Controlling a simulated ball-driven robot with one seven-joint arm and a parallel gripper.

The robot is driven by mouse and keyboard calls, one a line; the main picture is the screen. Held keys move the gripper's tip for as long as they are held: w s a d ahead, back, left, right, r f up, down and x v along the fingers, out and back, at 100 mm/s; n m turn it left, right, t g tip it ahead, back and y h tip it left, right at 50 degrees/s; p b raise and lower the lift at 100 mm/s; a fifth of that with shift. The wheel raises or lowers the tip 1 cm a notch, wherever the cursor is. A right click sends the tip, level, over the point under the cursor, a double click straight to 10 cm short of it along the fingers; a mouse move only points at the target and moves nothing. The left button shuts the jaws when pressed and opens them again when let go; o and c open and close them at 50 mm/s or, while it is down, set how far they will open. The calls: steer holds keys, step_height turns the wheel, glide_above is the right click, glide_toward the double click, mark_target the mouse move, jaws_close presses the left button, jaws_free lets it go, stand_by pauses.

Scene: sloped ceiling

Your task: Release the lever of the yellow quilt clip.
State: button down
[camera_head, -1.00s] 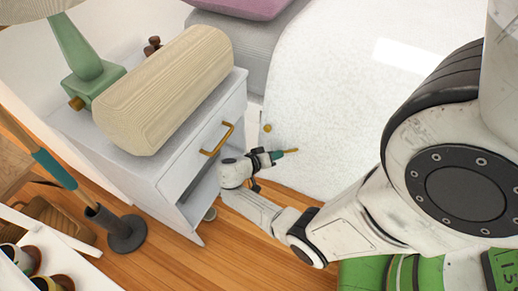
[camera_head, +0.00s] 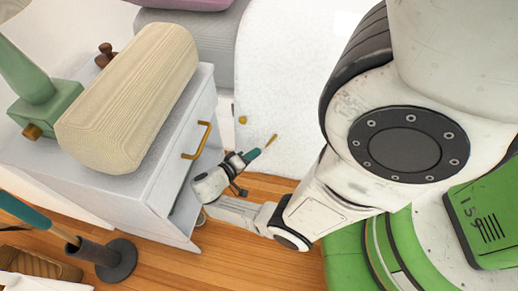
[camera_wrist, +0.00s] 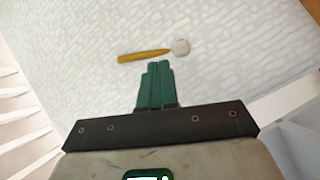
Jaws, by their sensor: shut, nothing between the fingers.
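The yellow lever (camera_head: 271,141) of the clip stands against the white quilt (camera_head: 290,75), just beyond my fingertips, and slants up to the right in the head view. My gripper (camera_head: 255,153) has teal fingers and is shut and empty. In the wrist view its fingers (camera_wrist: 157,67) are together, their tips just below the lever. I cannot tell whether they touch it. The rest of the clip is not clear.
A white nightstand (camera_head: 150,215) with a brass drawer handle (camera_head: 198,140) stands close left of my gripper. It bears a beige bolster (camera_head: 130,95) and a green lamp (camera_head: 40,105). A small yellow knob (camera_head: 243,119) shows by the quilt's left edge. Wooden floor lies below.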

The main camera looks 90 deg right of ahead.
steer(key=v, duration=0.7)
steer(key=shift+p, duration=0.4)
